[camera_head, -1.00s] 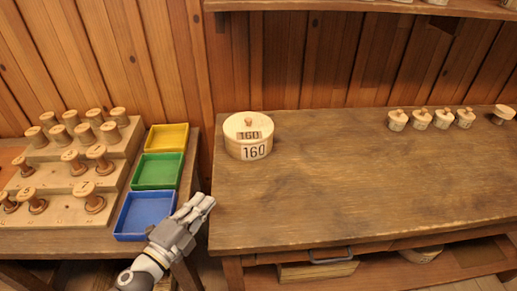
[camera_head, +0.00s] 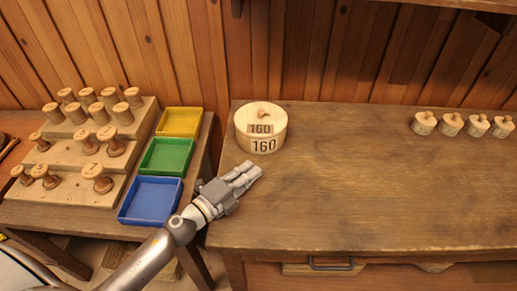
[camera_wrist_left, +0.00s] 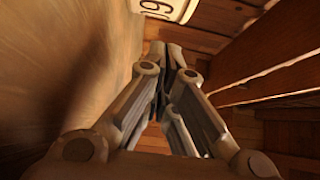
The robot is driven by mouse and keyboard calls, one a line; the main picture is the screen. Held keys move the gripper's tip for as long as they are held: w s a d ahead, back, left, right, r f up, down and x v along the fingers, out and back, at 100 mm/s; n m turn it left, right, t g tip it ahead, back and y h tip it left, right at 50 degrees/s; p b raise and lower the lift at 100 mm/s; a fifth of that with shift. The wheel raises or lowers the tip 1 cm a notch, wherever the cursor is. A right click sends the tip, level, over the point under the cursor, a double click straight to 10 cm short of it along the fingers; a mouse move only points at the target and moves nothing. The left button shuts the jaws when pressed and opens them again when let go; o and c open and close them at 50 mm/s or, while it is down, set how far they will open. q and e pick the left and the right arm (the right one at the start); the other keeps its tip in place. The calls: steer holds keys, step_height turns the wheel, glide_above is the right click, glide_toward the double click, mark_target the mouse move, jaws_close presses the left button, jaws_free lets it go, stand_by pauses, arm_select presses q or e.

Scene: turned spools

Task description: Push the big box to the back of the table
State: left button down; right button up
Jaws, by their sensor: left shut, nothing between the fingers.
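The big box (camera_head: 261,129) is a round, pale wooden box with a small knob on its lid and the number 160 on lid and side. It stands upright at the back left of the brown table (camera_head: 350,190). My left gripper (camera_head: 255,170) is shut and empty over the table's front left part, in front of the box and apart from it. In the left wrist view, the fingers (camera_wrist_left: 178,60) point towards the box (camera_wrist_left: 166,8), whose label is cut off at the top edge. My right gripper is not in view.
Several small round lidded boxes (camera_head: 450,124) stand at the back right. To the left, a lower table holds yellow (camera_head: 180,121), green (camera_head: 167,155) and blue (camera_head: 151,199) trays and a stepped rack (camera_head: 75,160) of spools. The table's middle is clear.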

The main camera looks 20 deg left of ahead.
mark_target(272, 142)
arm_select(q)
steer(key=x, duration=0.4)
steer(key=shift+w+r+p, duration=0.1)
steer(key=shift+w+p, duration=0.25)
steer(key=shift+p, duration=0.05)
steer(key=shift+w+a, duration=0.25)
steer(key=shift+w, duration=0.25)
steer(key=shift+w+a, duration=0.2)
steer(key=shift+w, duration=0.35)
steer(key=shift+w+a, duration=0.2)
steer(key=shift+w, duration=0.3)
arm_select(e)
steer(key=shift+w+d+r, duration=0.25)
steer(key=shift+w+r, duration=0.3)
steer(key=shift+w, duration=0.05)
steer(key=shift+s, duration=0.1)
